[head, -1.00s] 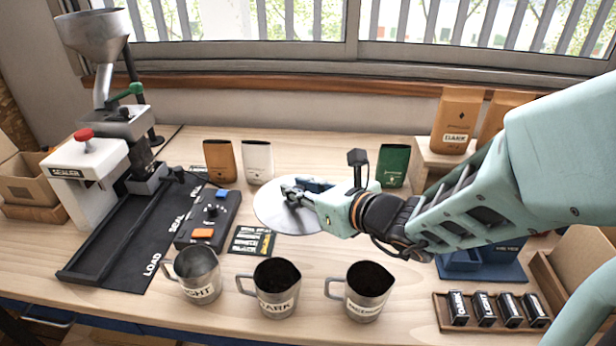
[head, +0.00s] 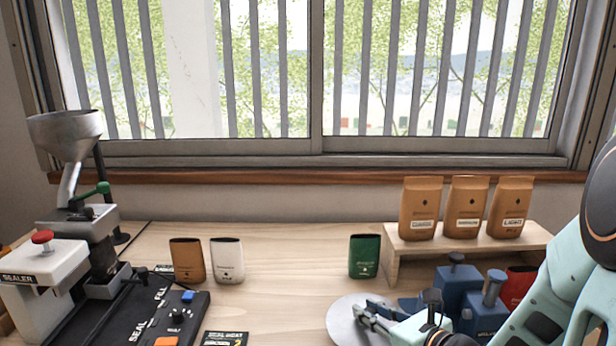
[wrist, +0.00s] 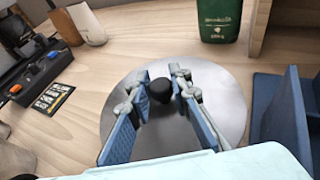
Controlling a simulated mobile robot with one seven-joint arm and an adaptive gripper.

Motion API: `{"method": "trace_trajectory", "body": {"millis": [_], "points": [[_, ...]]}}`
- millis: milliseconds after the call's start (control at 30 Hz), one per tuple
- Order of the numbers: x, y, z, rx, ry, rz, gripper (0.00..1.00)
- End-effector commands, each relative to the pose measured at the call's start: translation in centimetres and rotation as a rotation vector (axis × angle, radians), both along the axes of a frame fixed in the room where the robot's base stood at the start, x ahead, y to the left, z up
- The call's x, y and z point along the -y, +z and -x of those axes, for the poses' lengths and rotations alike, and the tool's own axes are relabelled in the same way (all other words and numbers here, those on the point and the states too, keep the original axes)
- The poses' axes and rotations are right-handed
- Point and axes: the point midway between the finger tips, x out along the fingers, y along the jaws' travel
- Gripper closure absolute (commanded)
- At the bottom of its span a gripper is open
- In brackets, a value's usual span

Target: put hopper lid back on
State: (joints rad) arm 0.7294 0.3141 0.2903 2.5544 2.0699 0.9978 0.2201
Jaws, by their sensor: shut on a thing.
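The hopper lid (head: 343,322) is a flat silver disc with a black knob. In the wrist view the lid (wrist: 222,95) lies below my fingers, its round black knob (wrist: 160,91) between them. My gripper (head: 362,310) is shut on this knob; it also shows in the wrist view (wrist: 158,84). Whether the lid touches the table or hangs just above it, I cannot tell. The grey funnel-shaped hopper (head: 66,133) stands at the far left in the head view, high on the sealer machine (head: 40,280). Its top rim shows no cover.
Orange (head: 187,261), white (head: 227,261) and green (head: 364,256) bags stand at the back. A wooden riser (head: 470,240) with several brown bags is at right. Blue blocks (head: 455,285) stand beside the lid. A black control box (head: 178,315) is at left. Table between white and green bags is clear.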

Motion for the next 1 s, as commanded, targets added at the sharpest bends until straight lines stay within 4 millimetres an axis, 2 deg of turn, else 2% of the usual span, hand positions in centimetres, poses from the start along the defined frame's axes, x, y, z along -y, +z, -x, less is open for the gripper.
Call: {"method": "trace_trajectory", "body": {"millis": [33, 100, 533, 1000], "points": [[0.9, -0.7, 0.2, -0.006, -0.013, 0.002, 1.0], [0.4, 0.5, 0.0, -0.006, 0.016, 0.0, 1.0], [-0.4, 3.8, -0.4, -0.025, 0.19, -0.012, 1.0], [0.1, 7.7, -0.1, -0.012, 0.387, -0.008, 1.0]]}}
